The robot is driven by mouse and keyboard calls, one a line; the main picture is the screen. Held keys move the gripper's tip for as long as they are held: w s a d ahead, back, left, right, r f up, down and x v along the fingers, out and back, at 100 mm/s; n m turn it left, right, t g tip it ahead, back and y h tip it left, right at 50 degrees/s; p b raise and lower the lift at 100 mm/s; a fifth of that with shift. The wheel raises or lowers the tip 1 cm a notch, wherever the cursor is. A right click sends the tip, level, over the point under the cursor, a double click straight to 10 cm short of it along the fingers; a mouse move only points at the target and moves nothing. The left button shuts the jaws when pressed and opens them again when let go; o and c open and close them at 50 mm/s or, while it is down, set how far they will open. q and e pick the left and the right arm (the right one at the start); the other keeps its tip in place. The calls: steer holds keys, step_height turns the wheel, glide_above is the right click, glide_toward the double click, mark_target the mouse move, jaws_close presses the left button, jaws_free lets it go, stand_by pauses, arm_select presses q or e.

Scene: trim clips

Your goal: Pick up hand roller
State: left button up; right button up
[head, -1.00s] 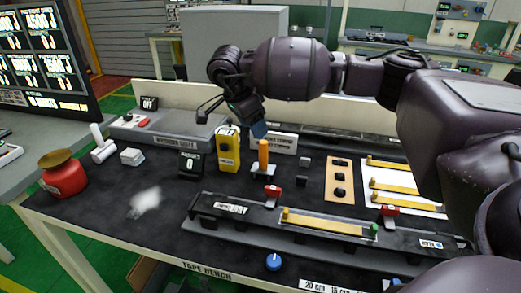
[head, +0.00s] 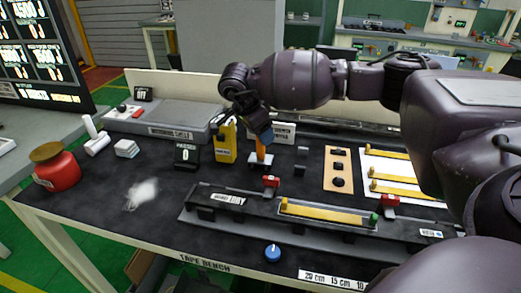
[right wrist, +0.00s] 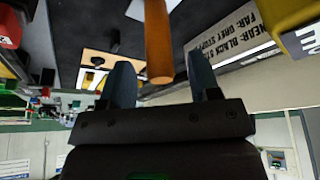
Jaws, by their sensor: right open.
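The hand roller appears to be the upright orange handle (head: 261,152) on a small pale base, standing on the black bench mat. My right gripper (head: 264,136) is open at the top of this handle in the head view and partly hides it. In the right wrist view the orange handle (right wrist: 158,45) shows between the two spread dark fingers of the right gripper (right wrist: 160,68), with a gap on either side. My left gripper is not in view.
A yellow device (head: 226,143) stands close to the left of the handle, and a label sign (head: 284,132) stands behind it. A long black fixture (head: 215,200) with red clips lies in front. A red pot (head: 57,170) stands at the left.

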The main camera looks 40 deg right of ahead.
steer(key=x, duration=0.2)
steer(key=shift+d+f, duration=0.15)
steer(key=shift+f, duration=0.25)
steer(key=c, duration=0.9)
jaws_close()
step_height(320, 180, up, 20)
steer(key=p, duration=0.1)
steer(key=shift+w+r, duration=0.1)
